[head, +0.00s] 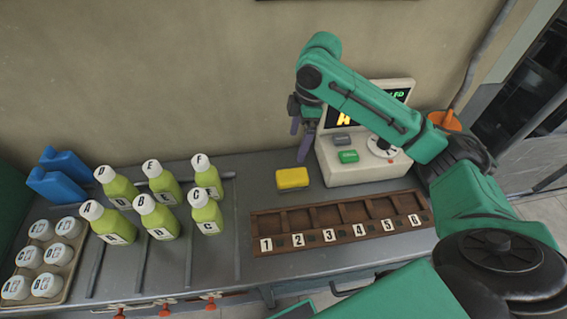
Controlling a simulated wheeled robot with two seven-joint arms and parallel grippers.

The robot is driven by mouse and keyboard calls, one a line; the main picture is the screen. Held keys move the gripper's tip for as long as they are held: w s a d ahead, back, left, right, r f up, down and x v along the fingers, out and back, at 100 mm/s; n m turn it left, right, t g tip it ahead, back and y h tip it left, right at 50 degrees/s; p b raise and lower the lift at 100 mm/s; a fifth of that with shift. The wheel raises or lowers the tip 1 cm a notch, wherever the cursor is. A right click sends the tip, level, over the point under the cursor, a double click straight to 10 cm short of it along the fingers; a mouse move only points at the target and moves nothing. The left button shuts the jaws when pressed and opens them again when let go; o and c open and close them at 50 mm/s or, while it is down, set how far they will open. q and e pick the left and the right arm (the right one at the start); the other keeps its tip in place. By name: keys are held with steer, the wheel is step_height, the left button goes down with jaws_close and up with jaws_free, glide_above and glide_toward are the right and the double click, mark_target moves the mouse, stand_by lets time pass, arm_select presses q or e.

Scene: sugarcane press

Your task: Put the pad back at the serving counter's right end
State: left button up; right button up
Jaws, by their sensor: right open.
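The yellow pad (292,179) lies flat on the grey serving counter (212,252), between the bottles and the white machine, behind the wooden tray. My right gripper (299,141) has purple fingers and is open and empty. It hangs in front of the machine's left side, above and a little right of the pad in the picture, apart from it. Its arm reaches in from the right and covers part of the machine. My left gripper does not show.
A white machine (358,172) with a screen and green button stands at the back. A wooden tray (345,242) numbered 1 to 6 lies in front. Several lettered green bottles (157,218), blue packs (62,176) and a tray of white-lidded cups (67,285) stand left.

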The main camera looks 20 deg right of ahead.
glide_above(292, 175)
steer(key=f, duration=0.5)
steer(key=shift+s+d+f, duration=0.35)
steer(key=shift+s+f, duration=0.05)
steer(key=f, duration=0.4)
steer(key=f+p, duration=0.1)
steer(key=f, duration=0.1)
steer(key=shift+w+a+f, duration=0.25)
steer(key=shift+w+f, duration=0.05)
steer(key=shift+f, duration=0.4)
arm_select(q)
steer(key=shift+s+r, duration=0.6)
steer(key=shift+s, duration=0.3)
arm_select(e)
steer(key=shift+w, duration=0.1)
steer(key=c, duration=1.5)
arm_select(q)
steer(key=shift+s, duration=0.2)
arm_select(e)
steer(key=shift+r, duration=0.1)
